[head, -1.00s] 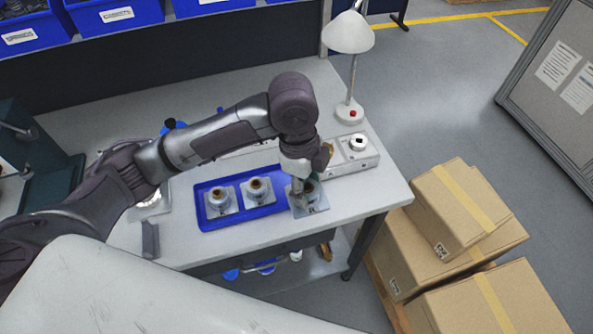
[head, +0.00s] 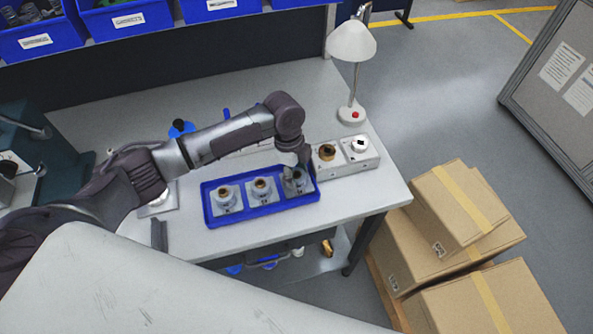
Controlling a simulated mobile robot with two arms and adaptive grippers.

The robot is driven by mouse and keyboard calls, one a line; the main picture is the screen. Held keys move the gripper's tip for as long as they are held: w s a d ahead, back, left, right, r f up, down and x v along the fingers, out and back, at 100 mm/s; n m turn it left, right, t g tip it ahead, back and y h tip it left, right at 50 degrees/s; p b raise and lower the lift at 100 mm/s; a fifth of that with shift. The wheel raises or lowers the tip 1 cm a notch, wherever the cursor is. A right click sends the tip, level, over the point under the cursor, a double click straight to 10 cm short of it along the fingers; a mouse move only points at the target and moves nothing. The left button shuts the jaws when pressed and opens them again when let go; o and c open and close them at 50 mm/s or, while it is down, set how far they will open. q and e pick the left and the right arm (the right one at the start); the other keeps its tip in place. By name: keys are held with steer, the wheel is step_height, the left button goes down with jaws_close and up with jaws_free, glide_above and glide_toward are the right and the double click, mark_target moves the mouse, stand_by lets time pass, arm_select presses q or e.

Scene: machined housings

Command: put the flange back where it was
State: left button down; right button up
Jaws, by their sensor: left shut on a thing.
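My left gripper (head: 296,172) points down at the right end of the blue tray (head: 213,222) and is shut on a grey square-based flange (head: 297,188). The gripper hides part of this flange. It looks to be at or just above the tray floor; I cannot tell whether it touches. Two similar square parts with round brown-topped hubs are in the tray, one at the left (head: 226,197) and one in the middle (head: 261,189). My right gripper is out of view.
A pale fixture block (head: 347,167) with a brown ring (head: 327,152) and a white-topped round seat stands right of the tray. A white lamp (head: 351,45) stands behind it. A dark bar (head: 158,235) lies left. The bench front is clear.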

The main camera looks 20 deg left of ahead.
arm_select(q)
steer(key=shift+f, duration=0.15)
steer(key=shift+c, duration=2.3)
jaws_free()
step_height(320, 180, up, 12)
steer(key=a+b, duration=0.1)
steer(key=b, duration=0.2)
steer(key=shift+w+a, duration=0.15)
steer(key=shift+a, duration=0.2)
